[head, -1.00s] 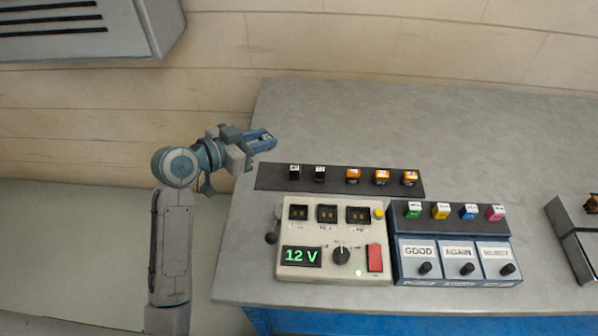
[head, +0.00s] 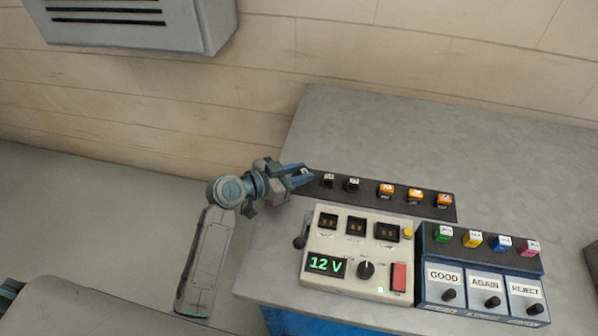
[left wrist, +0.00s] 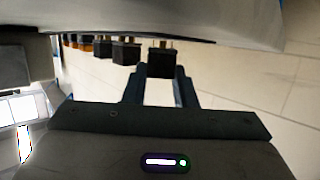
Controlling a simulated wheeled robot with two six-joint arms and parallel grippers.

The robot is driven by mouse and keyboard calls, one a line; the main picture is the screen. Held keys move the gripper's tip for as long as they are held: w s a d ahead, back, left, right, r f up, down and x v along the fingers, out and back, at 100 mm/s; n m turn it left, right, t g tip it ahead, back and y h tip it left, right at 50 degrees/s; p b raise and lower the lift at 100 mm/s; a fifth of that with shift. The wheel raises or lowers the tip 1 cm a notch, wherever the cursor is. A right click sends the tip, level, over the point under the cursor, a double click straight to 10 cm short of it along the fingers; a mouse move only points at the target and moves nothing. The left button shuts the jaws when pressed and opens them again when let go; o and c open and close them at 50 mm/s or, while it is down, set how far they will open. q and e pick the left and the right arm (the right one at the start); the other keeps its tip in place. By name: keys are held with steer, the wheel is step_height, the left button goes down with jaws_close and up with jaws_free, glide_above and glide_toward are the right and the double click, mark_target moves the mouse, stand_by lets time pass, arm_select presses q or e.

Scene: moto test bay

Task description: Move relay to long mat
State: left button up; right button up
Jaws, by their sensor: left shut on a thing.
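My left gripper (head: 301,173) is shut on a black relay (left wrist: 161,63), whose dark block shows between the fingertips in the left wrist view. In the head view the fingers largely hide it. The fingertips are at the left end of the long dark mat (head: 369,193); I cannot tell whether the relay touches it. On the mat stand two black relays, one (head: 328,181) nearest the gripper and another (head: 353,185), then three orange relays (head: 415,195) to the right. My right gripper is not in view.
A cream test box (head: 322,285) reading 12 V, with three sockets and a lever at its left, stands in front of the mat. Right of it is a blue box (head: 432,293) marked GOOD, AGAIN, REJECT, with coloured parts behind. The bench behind the mat (head: 400,140) is clear.

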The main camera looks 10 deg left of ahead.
arm_select(q)
steer(key=o, duration=0.9)
steer(key=shift+f, duration=0.1)
steer(key=shift+o, duration=0.4)
steer(key=b+v, duration=0.2)
steer(key=v, duration=0.8)
steer(key=shift+s+a, duration=0.1)
steer(key=shift+a, duration=0.1)
steer(key=shift+s+a+r, duration=0.45)
steer(key=shift+s+r, duration=0.1)
